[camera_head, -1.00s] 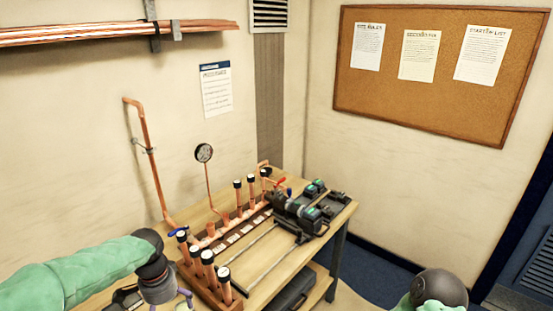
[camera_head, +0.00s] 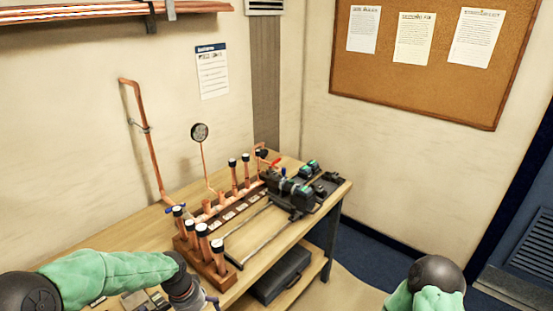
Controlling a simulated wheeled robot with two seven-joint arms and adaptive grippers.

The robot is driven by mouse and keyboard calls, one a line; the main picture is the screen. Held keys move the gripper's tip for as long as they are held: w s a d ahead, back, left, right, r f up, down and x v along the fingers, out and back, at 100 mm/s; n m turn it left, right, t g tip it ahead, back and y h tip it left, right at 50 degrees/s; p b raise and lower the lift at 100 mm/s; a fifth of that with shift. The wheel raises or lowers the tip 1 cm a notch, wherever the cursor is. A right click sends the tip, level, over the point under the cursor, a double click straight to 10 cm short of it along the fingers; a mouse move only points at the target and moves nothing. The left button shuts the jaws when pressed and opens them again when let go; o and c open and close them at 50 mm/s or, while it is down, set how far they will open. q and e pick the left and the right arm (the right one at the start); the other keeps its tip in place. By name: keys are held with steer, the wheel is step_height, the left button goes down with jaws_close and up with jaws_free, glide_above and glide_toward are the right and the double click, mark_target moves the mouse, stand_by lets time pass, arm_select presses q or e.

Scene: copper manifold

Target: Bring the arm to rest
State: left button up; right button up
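My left arm, in a green sleeve, comes in from the left of the head view. My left gripper (camera_head: 211,301) is at the bottom edge, in front of the wooden block with copper stubs; only a small part of it shows, so its opening cannot be told. A rounded dark joint and green sleeve of my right arm show at the bottom right. My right gripper is out of view. The copper manifold (camera_head: 215,207) stands along the back of the workbench, with upright capped tubes and a round pressure gauge (camera_head: 200,132).
The wooden workbench (camera_head: 120,235) fills the lower middle. A black tool with green parts (camera_head: 290,190) sits on rails at its right. A wooden block (camera_head: 205,265) holds capped copper stubs. A dark case (camera_head: 281,275) lies on the lower shelf. Floor is open right of the bench.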

arm_select(q)
steer(key=s+d+f+n+b, duration=0.2)
steer(key=s+d+f+n, duration=0.1)
steer(key=f, duration=0.7)
steer(key=s+d+f+n+h+b, duration=0.1)
steer(key=s+d+f+n+b, duration=0.1)
steer(key=s+d+f, duration=0.3)
steer(key=s+d+f+n+h+b, duration=0.1)
steer(key=s+d+f+n+b, duration=0.2)
steer(key=s+f, duration=0.5)
step_height(320, 180, down, 7)
steer(key=shift+s+d+r+n, duration=0.1)
steer(key=shift+s+d+n, duration=0.25)
steer(key=shift+d+n, duration=0.15)
